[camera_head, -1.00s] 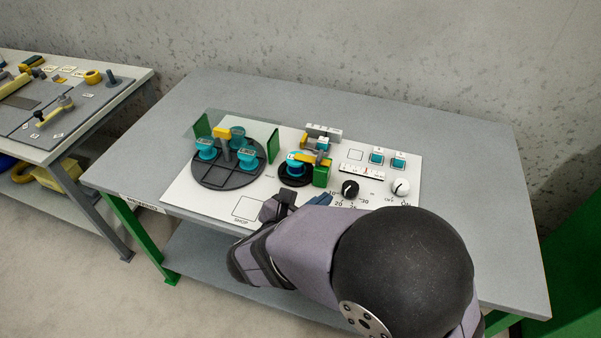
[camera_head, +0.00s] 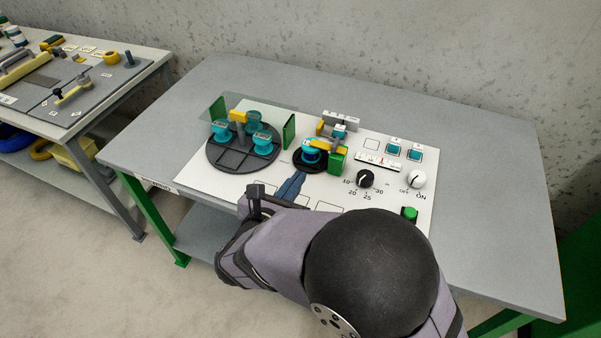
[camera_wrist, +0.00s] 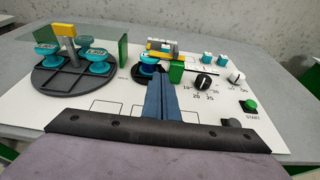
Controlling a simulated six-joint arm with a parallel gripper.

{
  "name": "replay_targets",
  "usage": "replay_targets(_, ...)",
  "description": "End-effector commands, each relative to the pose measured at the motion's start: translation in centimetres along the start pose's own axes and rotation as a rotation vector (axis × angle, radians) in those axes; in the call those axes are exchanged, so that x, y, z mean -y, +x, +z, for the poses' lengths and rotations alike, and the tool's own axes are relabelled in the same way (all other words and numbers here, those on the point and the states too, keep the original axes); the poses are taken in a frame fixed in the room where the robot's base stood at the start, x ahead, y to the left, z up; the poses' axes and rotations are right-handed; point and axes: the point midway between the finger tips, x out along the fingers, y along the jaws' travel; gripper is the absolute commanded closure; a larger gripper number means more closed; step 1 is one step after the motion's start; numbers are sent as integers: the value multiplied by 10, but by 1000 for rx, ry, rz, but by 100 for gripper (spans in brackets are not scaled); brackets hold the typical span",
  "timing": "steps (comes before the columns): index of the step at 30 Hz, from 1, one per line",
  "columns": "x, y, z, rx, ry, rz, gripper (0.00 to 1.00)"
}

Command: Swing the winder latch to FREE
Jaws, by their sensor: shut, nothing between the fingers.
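The winder (camera_head: 310,157) is a teal spool on a round black base in the middle of the white panel. A yellow bar, which looks like the latch (camera_head: 325,145), lies across the top of the spool beside a green block (camera_head: 337,160). The wrist view also shows the yellow bar (camera_wrist: 160,55). Its lettering is too small to read, so I cannot tell its marked position. My gripper (camera_head: 301,174) is shut and empty, its blue fingers just in front of the winder. In the wrist view the fingertips (camera_wrist: 159,76) overlap the spool's near side; contact cannot be told.
Left of the winder, a dark round tray (camera_head: 228,160) carries several teal spools around a yellow-topped post (camera_head: 239,120). A green upright plate (camera_head: 289,131) stands between. To the right are a black dial (camera_head: 366,178), a white knob (camera_head: 416,179) and a green START button (camera_head: 409,213).

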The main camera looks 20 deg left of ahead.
Motion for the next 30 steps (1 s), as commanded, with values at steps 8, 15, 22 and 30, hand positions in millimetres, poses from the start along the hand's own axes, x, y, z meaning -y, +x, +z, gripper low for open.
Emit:
replay_targets(8,2,44,0,-1,-1,-6,100)
replay_targets(15,2,87,0,-1,0,-4,100)
replay_targets(22,1,114,9,-1,0,-2,100)
replay_targets(30,1,126,12,-1,-1,-1,100)
